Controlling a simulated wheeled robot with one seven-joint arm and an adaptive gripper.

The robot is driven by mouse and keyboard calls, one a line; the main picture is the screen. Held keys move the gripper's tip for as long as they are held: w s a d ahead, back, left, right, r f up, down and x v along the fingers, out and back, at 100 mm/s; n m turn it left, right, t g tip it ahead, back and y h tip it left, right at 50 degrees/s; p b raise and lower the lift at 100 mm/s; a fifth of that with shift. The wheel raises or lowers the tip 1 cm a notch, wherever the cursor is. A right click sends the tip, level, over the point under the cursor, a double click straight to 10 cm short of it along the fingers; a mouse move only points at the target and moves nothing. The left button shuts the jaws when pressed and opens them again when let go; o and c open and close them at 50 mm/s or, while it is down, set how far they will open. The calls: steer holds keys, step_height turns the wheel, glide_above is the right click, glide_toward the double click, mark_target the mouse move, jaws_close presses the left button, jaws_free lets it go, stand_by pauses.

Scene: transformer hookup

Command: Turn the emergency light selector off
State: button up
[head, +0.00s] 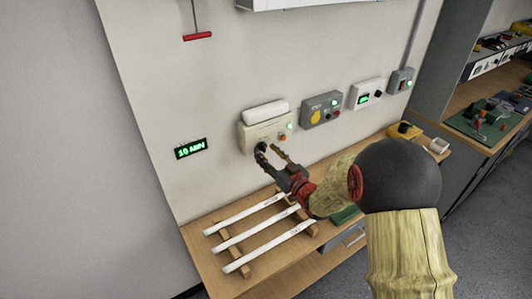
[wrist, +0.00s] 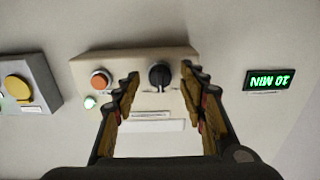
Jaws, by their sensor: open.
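The emergency light unit (head: 265,126) is a cream box on the wall with a white lamp on top. In the wrist view its black selector knob (wrist: 159,75) sits between and beyond my open fingertips, with its light mark pointing roughly downward in the picture. An orange button (wrist: 100,80) and a lit green lamp (wrist: 90,102) are beside it on the same box (wrist: 180,58). My gripper (head: 272,153) is open and close to the box in the head view; in the wrist view its fingers (wrist: 160,82) flank the knob without visible contact.
A green-lit display (head: 191,149) reading 10 MIN hangs left of the unit. A grey box with a yellow button (head: 321,111) and other boxes are to the right. White tubes (head: 255,237) lie on wooden supports on the bench below. A red pull handle (head: 198,37) hangs above.

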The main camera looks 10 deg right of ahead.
steer(key=shift+w+a, duration=0.2)
steer(key=shift+w, duration=0.45)
steer(key=c, duration=0.3)
steer(key=c, duration=0.8)
